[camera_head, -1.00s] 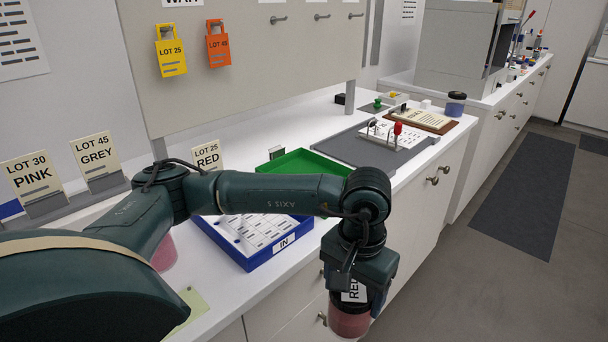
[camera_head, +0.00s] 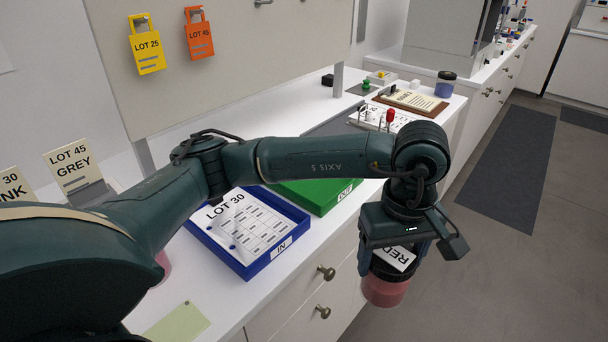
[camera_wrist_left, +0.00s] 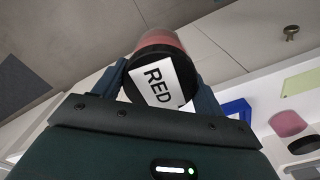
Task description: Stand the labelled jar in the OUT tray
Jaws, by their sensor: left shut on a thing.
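The labelled jar (camera_head: 384,292) has a pinkish-red body, a black lid and a white RED label. My left gripper (camera_head: 392,262) is shut on it and holds it in the air beyond the counter's front edge, over the floor side. In the left wrist view the lid and the RED label (camera_wrist_left: 160,84) sit between the fingers. The green OUT tray (camera_head: 322,200) lies on the counter, left of and behind the gripper; my arm hides its back part. The part of it that shows is empty. My right gripper is not in view.
A blue IN tray (camera_head: 241,272) with a LOT 30 sheet stands left of the green tray. A grey mat with a red-handled item (camera_head: 390,117) and a clipboard (camera_head: 412,101) lie behind. Drawer knobs (camera_head: 326,272) stick out below the counter edge. A pink jar is partly hidden by my arm.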

